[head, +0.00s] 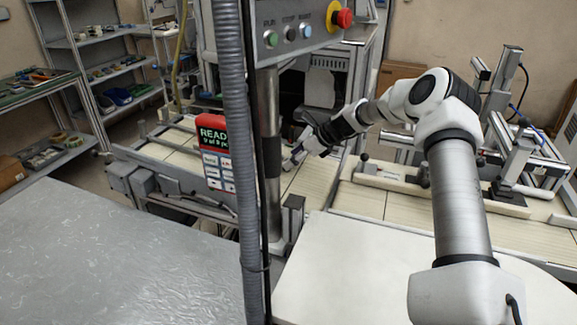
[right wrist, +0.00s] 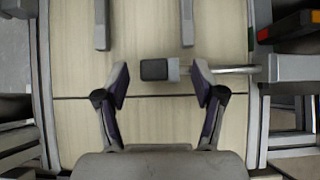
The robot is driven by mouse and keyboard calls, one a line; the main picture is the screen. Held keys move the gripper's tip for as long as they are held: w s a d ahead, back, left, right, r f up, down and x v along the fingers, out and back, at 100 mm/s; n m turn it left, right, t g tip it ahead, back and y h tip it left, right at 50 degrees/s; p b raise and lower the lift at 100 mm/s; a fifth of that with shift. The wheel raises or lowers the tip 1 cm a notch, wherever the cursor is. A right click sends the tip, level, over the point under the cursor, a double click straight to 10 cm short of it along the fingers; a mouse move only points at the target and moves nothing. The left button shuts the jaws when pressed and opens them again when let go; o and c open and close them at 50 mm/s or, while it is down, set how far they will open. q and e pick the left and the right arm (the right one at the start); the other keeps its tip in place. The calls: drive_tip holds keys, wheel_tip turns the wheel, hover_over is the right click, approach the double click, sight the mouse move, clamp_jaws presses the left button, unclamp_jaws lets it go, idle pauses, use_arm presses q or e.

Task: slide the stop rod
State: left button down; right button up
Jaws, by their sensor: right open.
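The stop rod (right wrist: 235,70) is a thin pale metal rod in the right wrist view. It comes out of a grey bracket (right wrist: 290,68) at the right and points left over the pale slatted conveyor. A small dark block with a light grey end (right wrist: 155,70) lies in line with it. My right gripper (right wrist: 160,76) is open, with one fingertip on each side of the block and visible gaps to it. In the head view the right gripper (head: 305,152) reaches over the conveyor, behind the metal post. My left gripper is out of view.
The post (head: 268,150) and grey hose (head: 235,150) stand before the conveyor. A red and black display (head: 213,135) hangs beside them. A button box (head: 298,32) is above. Two grey bars (right wrist: 102,25) (right wrist: 187,22) lie ahead on the slats. The front tables look clear.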

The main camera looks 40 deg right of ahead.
drive_tip(key=shift+x, duration=1.2)
drive_tip(key=shift+r, duration=0.1)
drive_tip(key=shift+c, duration=0.4)
drive_tip(key=shift+s, duration=0.1)
clamp_jaws()
drive_tip(key=d, duration=0.1)
drive_tip(key=w+d, duration=0.1)
drive_tip(key=d+b, duration=0.1)
drive_tip(key=shift+w, duration=0.3)
drive_tip(key=shift+w+d, duration=0.3)
drive_tip(key=shift+d, duration=0.25)
drive_tip(key=shift+o, duration=0.4)
unclamp_jaws()
